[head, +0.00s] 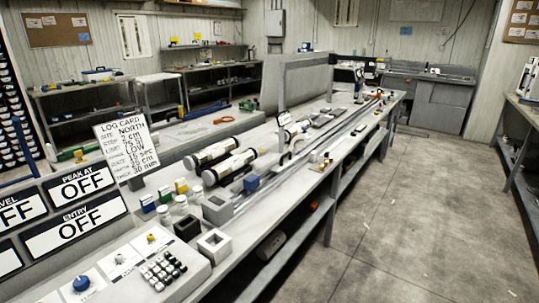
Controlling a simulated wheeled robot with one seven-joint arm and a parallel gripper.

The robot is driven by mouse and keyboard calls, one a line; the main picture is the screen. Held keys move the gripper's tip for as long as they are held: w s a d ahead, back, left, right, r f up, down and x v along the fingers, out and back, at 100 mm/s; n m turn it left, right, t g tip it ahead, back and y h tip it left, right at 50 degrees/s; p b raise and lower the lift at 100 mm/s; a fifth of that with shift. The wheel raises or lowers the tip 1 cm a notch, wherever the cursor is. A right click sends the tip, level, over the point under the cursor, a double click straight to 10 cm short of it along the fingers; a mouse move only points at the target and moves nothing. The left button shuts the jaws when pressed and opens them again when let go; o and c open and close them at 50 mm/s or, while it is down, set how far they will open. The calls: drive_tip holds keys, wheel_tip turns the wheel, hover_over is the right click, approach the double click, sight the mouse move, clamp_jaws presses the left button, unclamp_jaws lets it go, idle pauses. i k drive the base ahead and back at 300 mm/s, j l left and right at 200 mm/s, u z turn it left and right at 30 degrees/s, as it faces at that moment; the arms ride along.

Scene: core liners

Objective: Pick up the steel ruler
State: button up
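I cannot pick out the steel ruler for certain in the head view. A long, thin grey strip (345,133) runs along the front side of the bench, but I cannot tell whether it is a ruler or a rail fixed to the bench. The long white bench (330,150) reaches from the lower left toward the back right. My gripper is not in view.
A grey frame (282,90) rises mid-bench. The concrete floor (420,220) at right is clear.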

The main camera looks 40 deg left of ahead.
sight(284, 164)
drive_tip(key=i+u, duration=0.35)
drive_tip(key=i, duration=0.45)
drive_tip(key=i+l+u, duration=0.15)
drive_tip(key=i+u, duration=0.15)
drive_tip(key=i, duration=0.5)
drive_tip(key=i+j+u, duration=0.15)
drive_tip(key=i+u, duration=0.75)
drive_tip(key=i+l+u, duration=0.15)
drive_tip(key=i+u, duration=0.3)
